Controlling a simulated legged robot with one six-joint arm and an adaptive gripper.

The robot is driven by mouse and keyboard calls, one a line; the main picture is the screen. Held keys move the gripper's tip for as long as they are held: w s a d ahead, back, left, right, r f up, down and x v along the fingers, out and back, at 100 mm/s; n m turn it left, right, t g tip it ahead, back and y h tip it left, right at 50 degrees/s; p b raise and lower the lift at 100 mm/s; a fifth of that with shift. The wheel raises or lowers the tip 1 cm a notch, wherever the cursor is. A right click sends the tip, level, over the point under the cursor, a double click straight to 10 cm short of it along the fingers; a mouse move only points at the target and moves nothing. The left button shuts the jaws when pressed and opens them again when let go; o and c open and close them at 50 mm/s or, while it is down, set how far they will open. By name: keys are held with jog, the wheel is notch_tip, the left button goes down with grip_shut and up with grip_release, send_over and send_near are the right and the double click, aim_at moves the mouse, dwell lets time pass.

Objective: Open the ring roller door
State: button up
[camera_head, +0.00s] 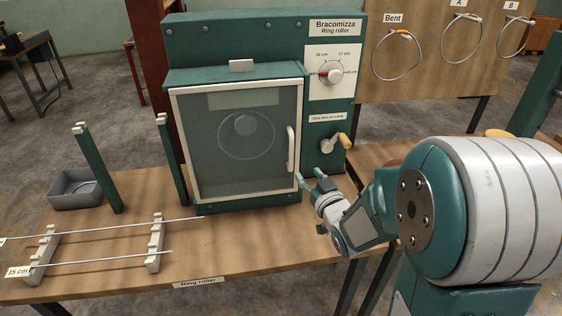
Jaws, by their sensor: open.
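The ring roller (290,38) is a teal machine at the back of the wooden table. Its door (240,165) is a clear panel in a pale frame and looks closed. A round roller shows dimly behind the panel. The pale vertical door handle (291,150) is on the door's right edge. My gripper (310,180) is open and empty, just below and right of the handle, near the door's lower right corner. I cannot tell whether a fingertip touches the door frame.
Thin rods (110,257) lie on notched holders at the front left. A grey bin (75,190) sits further left. Rings hang on the board (430,80).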

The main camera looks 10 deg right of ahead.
aim_at(292, 154)
jog(key=w, duration=0.3)
jog(key=w+a, duration=0.1)
jog(key=w, duration=0.3)
jog(key=w+a, duration=0.1)
jog(key=w, duration=0.2)
jog(key=shift+w+a, duration=0.2)
jog(key=shift+w, duration=0.05)
grip_shut()
